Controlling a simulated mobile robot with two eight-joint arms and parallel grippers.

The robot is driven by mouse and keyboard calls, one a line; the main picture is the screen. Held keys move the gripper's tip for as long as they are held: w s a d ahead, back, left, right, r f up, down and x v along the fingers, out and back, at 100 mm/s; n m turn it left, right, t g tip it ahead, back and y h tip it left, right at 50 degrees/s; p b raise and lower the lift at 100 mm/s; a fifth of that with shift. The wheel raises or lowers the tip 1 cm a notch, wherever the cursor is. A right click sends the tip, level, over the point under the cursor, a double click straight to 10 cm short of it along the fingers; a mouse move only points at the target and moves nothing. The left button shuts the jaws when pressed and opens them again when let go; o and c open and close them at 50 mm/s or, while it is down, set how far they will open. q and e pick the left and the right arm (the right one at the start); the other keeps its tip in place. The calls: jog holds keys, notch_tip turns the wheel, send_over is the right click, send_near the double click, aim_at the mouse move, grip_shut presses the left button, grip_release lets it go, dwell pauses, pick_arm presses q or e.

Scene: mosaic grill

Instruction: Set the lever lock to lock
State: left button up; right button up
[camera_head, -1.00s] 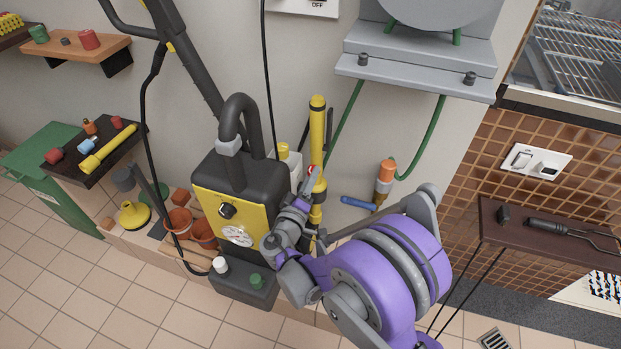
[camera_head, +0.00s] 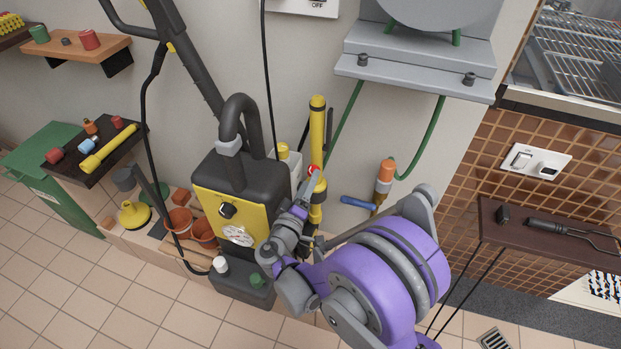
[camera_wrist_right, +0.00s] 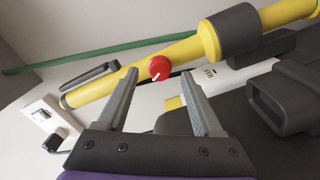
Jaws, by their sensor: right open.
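A yellow tube (camera_head: 317,130) stands upright against the wall, with a round red knob (camera_head: 314,170) on its side. In the right wrist view the tube runs slantwise, and the red knob (camera_wrist_right: 160,68) has a small white mark. A dark grey lever-like piece (camera_wrist_right: 85,78) sits on the tube left of the knob. I cannot tell which part is the lever lock, and no lock marking is readable. My right gripper (camera_wrist_right: 159,78) is open, its fingertips on either side of the knob, without clear contact. My left gripper is not in view.
A black and yellow machine (camera_head: 240,195) with a thick hose stands close left of my right gripper. A blue-handled valve (camera_head: 358,202) and green hose (camera_head: 428,140) are to the right. A dark shelf (camera_head: 540,232) with tools is farther right. Tiled floor is clear at lower left.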

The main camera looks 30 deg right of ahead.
jog(key=v, duration=0.8)
jog(key=shift+s+a+p, duration=0.25)
jog(key=shift+a+p, duration=0.05)
jog(key=shift+p, duration=0.05)
